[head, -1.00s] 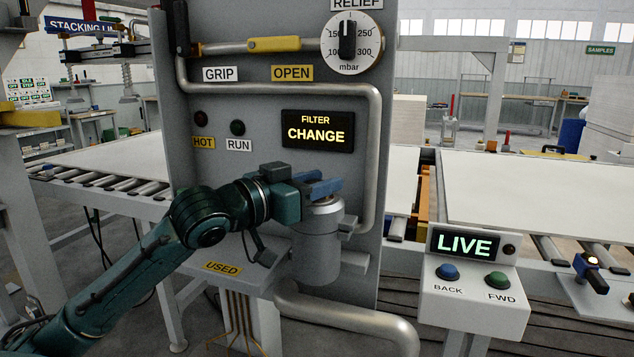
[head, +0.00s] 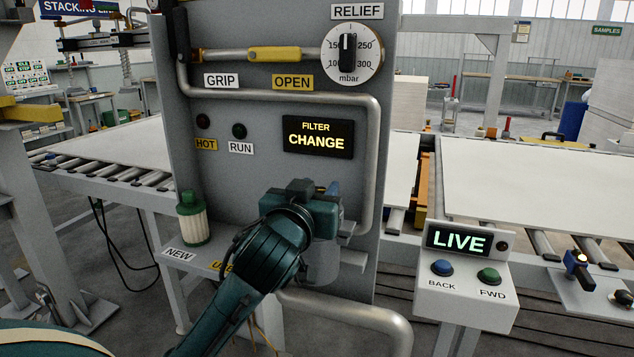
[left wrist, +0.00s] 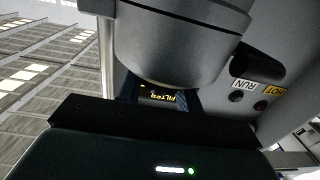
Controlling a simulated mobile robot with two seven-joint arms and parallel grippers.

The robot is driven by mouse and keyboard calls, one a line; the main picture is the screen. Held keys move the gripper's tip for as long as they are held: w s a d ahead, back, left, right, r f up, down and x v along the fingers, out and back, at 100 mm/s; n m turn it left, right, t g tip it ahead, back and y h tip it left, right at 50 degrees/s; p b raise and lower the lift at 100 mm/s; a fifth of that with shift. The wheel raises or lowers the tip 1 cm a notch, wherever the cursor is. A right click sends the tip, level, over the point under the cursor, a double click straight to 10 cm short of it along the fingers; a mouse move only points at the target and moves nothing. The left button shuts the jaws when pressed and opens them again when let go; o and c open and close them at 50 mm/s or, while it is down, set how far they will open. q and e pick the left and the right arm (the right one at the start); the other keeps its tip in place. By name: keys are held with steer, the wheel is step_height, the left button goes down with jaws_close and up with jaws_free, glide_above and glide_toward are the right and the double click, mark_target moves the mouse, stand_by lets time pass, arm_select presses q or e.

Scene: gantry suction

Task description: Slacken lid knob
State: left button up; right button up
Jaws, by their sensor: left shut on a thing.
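The grey filter housing (head: 322,264) stands upright at the front of the grey panel, largely behind my left arm in the head view. My left gripper (head: 332,190) is at the top of this housing and shut on the lid knob, which the gripper body hides. In the left wrist view, a large grey round body (left wrist: 180,40), which looks like the housing, fills the top. The dark blue fingers of my left gripper (left wrist: 158,97) show only in part beneath it. My right gripper is not in view.
A green-capped filter cartridge (head: 194,222) stands on the shelf by the NEW label (head: 180,254). A bent grey pipe (head: 370,160) runs close to the right of the gripper. The filter display (head: 318,137) reads CHANGE. A LIVE button box (head: 465,285) stands at right.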

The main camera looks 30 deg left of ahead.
arm_select(q)
steer(key=shift+y, duration=0.3)
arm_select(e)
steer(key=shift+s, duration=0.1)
arm_select(q)
steer(key=o, duration=1)
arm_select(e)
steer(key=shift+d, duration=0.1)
arm_select(q)
steer(key=shift+s, duration=0.1)
steer(key=shift+s+d, duration=0.15)
steer(key=shift+s, duration=0.15)
steer(key=p+v, duration=1.2)
steer(key=p, duration=0.2)
steer(key=shift+s+r, duration=0.1)
steer(key=shift+s, duration=0.05)
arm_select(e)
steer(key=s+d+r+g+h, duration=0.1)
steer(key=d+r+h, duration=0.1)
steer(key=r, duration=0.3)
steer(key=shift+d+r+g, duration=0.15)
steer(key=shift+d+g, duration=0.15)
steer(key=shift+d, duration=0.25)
